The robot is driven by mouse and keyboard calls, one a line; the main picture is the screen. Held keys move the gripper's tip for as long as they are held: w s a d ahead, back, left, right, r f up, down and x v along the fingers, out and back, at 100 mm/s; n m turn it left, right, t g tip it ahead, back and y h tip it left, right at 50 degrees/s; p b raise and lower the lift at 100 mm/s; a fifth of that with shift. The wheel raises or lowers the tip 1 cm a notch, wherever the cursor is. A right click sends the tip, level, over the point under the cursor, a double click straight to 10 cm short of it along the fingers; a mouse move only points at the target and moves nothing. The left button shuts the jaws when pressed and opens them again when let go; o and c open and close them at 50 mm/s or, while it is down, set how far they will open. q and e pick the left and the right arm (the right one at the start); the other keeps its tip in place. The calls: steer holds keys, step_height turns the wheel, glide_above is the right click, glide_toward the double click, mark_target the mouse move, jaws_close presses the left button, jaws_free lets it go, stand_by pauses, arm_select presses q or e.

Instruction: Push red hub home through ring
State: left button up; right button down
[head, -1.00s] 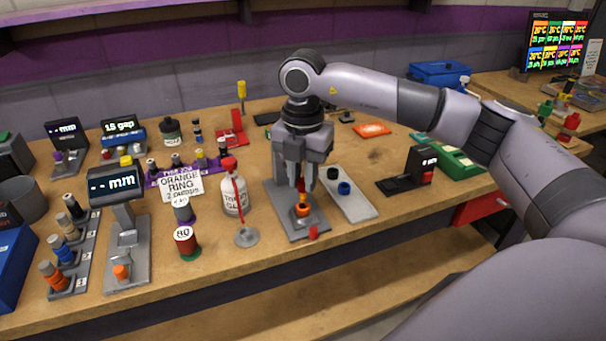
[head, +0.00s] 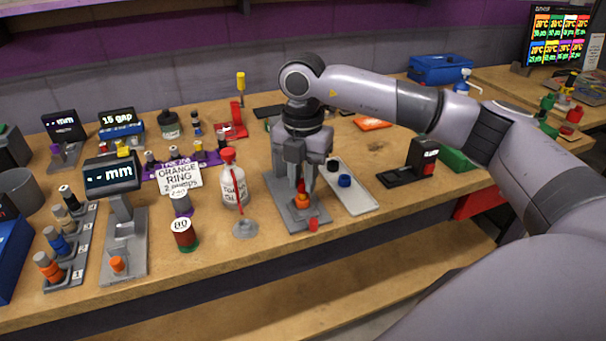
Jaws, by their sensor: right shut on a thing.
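My right gripper (head: 302,192) points straight down over a grey slotted fixture (head: 285,214) near the front of the bench. It is shut on the red hub (head: 302,188), which shows as a small red piece between the fingers. The orange ring (head: 302,201) sits on the fixture directly below the fingertips. The hub's lower end meets the ring; how deep it is in the ring is hidden by the fingers and ring. My left gripper is not in view.
A white bottle with a red cap (head: 233,178) stands close left of the fixture. A pale tray (head: 358,196) with a black and a blue piece lies close right. A black stand (head: 410,168) is farther right. A sign (head: 179,179) and red-green spool (head: 185,234) stand left.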

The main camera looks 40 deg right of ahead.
mark_target(303, 181)
steer(key=shift+f+b, duration=0.55)
steer(key=shift+f, duration=0.35)
steer(key=c, duration=0.9)
jaws_free()
step_height(303, 181, up, 7)
steer(key=shift+r, duration=0.1)
